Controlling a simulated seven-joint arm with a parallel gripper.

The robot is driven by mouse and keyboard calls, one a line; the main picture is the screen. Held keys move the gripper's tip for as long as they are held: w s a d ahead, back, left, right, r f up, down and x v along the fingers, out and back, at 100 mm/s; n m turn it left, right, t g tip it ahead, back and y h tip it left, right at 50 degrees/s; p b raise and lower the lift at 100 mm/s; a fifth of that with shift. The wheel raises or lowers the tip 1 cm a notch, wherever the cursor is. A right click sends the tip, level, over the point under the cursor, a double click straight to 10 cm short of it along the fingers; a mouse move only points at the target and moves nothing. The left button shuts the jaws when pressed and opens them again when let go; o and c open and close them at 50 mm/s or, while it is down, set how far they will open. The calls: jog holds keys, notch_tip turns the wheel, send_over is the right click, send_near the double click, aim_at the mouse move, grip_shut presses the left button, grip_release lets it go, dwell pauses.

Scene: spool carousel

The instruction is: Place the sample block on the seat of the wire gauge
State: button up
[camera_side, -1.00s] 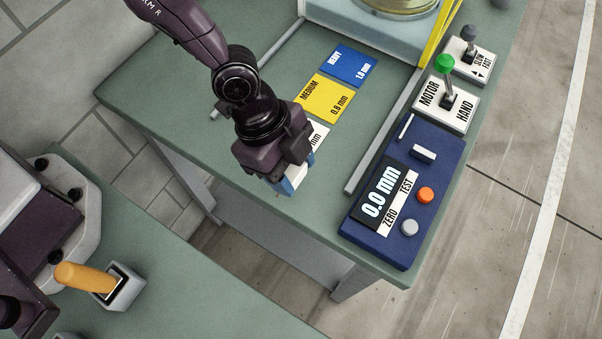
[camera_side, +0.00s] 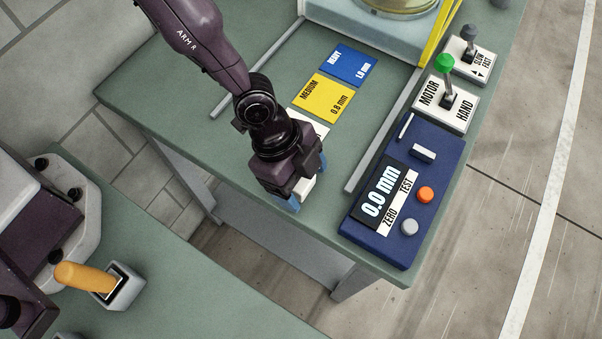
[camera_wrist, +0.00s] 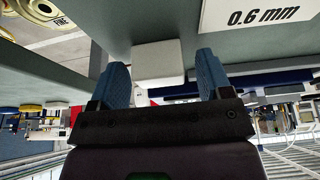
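The white sample block (camera_side: 306,186) is near the front edge of the green bench, between the two blue fingers of my gripper (camera_side: 304,183). In the wrist view the block (camera_wrist: 157,60) shows between the spread fingertips (camera_wrist: 164,70), with a clear gap on the right finger's side. My gripper is open. The wire gauge (camera_side: 372,236) is a dark blue box to the right, its display reading 0.0 mm. A small white piece (camera_side: 424,152) and a thin white bar (camera_side: 405,126) are on its far part; I cannot tell which is the seat.
A yellow MEDIUM card (camera_side: 329,97) and blue HEAVY card (camera_side: 349,65) lie behind my gripper; a white 0.6 mm card (camera_wrist: 262,14) is partly hidden. A grey rail (camera_side: 384,130) runs between cards and gauge. A MOTOR/HAND lever (camera_side: 446,82) stands behind the gauge.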

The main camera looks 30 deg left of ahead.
jog(key=v, duration=1.3)
